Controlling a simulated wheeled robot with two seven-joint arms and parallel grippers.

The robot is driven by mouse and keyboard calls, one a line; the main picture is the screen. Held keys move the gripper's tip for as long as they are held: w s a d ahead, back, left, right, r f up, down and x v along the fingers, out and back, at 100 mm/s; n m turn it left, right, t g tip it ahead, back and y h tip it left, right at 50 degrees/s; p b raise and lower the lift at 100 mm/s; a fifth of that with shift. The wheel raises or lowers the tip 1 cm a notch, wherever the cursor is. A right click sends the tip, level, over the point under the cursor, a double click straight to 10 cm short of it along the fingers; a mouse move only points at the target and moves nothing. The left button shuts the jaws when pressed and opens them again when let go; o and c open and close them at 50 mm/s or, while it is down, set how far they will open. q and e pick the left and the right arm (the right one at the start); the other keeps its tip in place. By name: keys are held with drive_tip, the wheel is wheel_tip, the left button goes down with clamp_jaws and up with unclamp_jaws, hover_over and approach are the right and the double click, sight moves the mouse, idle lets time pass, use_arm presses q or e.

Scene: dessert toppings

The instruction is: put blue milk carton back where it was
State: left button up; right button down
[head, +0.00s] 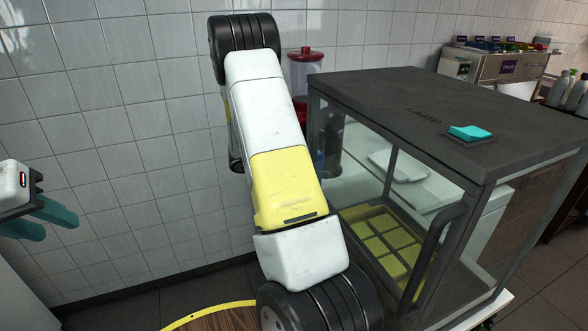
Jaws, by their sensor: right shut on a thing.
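My left gripper (60,228) shows at the left edge with two teal fingers apart and nothing between them. My right arm (265,130) crosses the middle of the view, white with a yellow section. The gripper at its end is hidden behind the arm and cannot be made out. I cannot identify the blue milk carton in this view. A small dark blue patch (319,159) shows through the glass of the case near the arm, but I cannot tell what it is.
A dark-topped glass display case (420,95) stands right of my arm, with a yellow gridded tray (385,250) inside. A teal item (470,132) lies on top. A red-lidded dispenser (305,55) stands behind. A round wooden top (225,320) is below. Tiled wall fills the left.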

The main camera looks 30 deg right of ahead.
drive_tip(key=d+f, duration=0.2)
drive_tip(key=f, duration=0.1)
drive_tip(key=shift+w+f, duration=0.1)
drive_tip(key=shift+f, duration=0.2)
drive_tip(key=shift+f, duration=0.15)
drive_tip(key=shift+c, duration=2.2)
unclamp_jaws()
drive_tip(key=v, duration=1.2)
